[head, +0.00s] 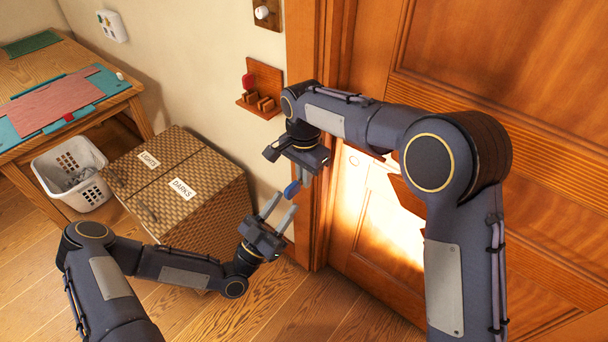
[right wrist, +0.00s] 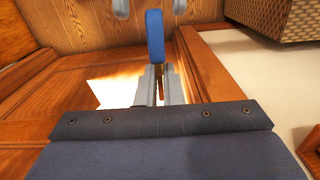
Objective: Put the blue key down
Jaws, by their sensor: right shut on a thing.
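The blue key (head: 292,190) is held by my right gripper (head: 305,172), beside the door frame. In the right wrist view the key's blue head (right wrist: 155,36) sticks out beyond the closed fingers (right wrist: 159,84); a thin brownish part shows between them. My left gripper (head: 278,208) is open and empty, just below the key, its fingers pointing up towards it. Its fingertips also show at the top edge of the right wrist view (right wrist: 150,8), either side of the key's head and seemingly apart from it.
A wooden wall rack (head: 265,78) with a red item (head: 248,81) hangs left of the door frame. A wicker hamper (head: 185,188) labelled LIGHTS and DARKS stands by the wall. A white basket (head: 62,172) and a wooden table (head: 22,78) are at left. The wooden door (head: 470,70) fills the right.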

